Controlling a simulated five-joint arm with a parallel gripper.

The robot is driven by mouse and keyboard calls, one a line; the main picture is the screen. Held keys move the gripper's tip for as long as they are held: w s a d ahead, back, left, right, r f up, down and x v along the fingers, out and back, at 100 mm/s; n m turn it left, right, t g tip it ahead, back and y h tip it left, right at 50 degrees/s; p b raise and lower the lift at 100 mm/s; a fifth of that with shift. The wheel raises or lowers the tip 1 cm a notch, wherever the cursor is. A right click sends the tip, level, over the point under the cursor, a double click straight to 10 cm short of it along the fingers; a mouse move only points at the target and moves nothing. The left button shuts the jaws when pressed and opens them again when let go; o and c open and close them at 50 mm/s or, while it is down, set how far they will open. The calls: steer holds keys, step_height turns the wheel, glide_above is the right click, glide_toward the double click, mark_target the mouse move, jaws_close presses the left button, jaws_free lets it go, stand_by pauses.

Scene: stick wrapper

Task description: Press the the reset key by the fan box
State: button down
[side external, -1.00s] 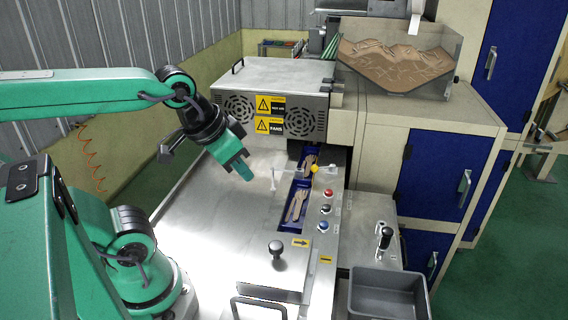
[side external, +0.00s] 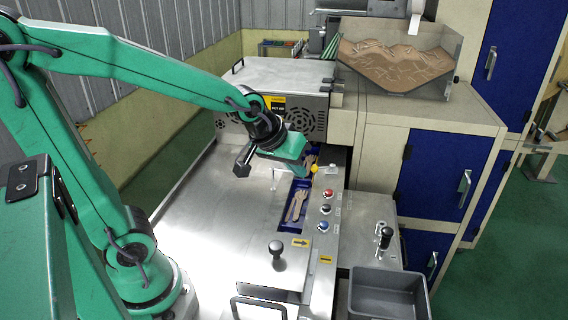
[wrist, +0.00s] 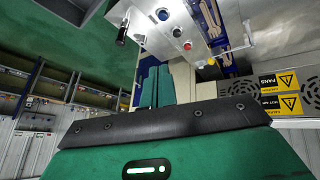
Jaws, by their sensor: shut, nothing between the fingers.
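The fan box (side external: 287,73) stands at the back of the steel table, with round fan grilles and yellow warning signs; its signs also show at the right of the wrist view (wrist: 288,82). A row of red (side external: 327,194), black (side external: 325,208) and blue (side external: 323,225) buttons lies on the panel in front of it. They also show in the wrist view, red (wrist: 187,46) nearest the box. Their labels are too small to read, so I cannot tell which is the reset key. My gripper (side external: 298,174) is shut and empty, left of the red button, above the table near the blue channel.
A blue channel (side external: 289,216) holds wooden sticks. A black knob (side external: 277,249) and grey bin (side external: 388,293) are at the front. The table (side external: 222,222) left of the channel is clear.

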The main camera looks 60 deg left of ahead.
mark_target(322, 224)
steer(key=w+f+n, duration=0.3)
steer(key=w+f, duration=0.5)
steer(key=w, duration=0.1)
steer(key=shift+f+n+t, duration=0.3)
steer(key=shift+n+t, duration=0.1)
steer(key=shift+a, duration=0.1)
steer(key=shift+f, duration=4.4)
steer(key=shift+f, duration=0.85)
steer(key=shift+r, duration=0.85)
steer(key=shift+r, duration=0.1)
